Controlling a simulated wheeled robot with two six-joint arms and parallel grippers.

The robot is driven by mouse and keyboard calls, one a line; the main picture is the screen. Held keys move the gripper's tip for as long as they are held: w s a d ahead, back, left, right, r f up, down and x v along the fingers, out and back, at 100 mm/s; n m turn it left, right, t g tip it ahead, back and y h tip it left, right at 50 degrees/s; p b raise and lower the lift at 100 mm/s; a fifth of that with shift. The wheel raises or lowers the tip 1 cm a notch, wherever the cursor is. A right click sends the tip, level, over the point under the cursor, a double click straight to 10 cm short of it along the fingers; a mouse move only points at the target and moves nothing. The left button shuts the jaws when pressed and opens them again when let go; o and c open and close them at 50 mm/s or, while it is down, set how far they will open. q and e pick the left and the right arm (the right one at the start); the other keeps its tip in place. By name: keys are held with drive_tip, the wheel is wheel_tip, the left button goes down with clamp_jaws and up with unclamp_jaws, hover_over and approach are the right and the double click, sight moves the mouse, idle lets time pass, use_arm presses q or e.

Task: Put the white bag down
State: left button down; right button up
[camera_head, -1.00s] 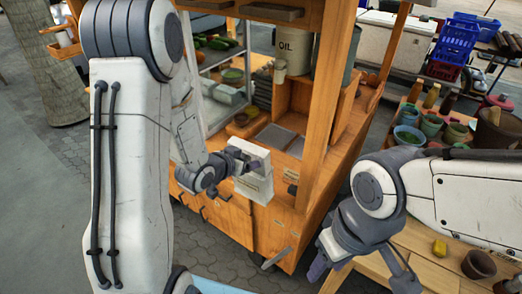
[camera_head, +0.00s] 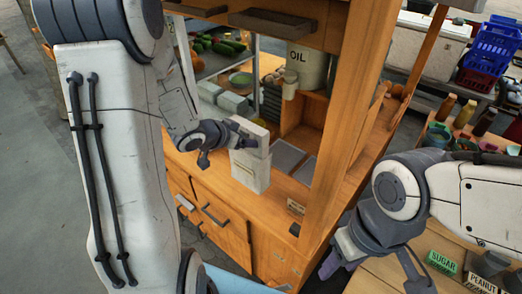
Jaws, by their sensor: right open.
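The white bag (camera_head: 250,173) is a pale upright block-like bag with small print, at the front of the wooden stall counter. My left gripper (camera_head: 240,137) is at its upper part, with the dark fingers closed on it. The bag overlaps the counter's front edge in the picture, and I cannot tell whether its base touches the counter. My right gripper (camera_head: 372,270) is open and empty at the lower right, its two dark fingers spread apart, in front of the stall.
The wooden stall (camera_head: 215,215) has drawers below and a post (camera_head: 355,110) right of the bag. Grey trays (camera_head: 287,158) lie beside the bag. An oil canister (camera_head: 306,66) stands behind. Sugar (camera_head: 441,262) and peanut (camera_head: 481,283) boxes are at the lower right.

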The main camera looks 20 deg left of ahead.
use_arm(q)
drive_tip(key=w+f+p, duration=0.1)
drive_tip(key=w+f, duration=0.6)
drive_tip(key=f, duration=0.1)
drive_tip(key=shift+w+d+f, duration=0.3)
drive_tip(key=shift+w+d, duration=0.05)
drive_tip(key=shift+f, duration=0.1)
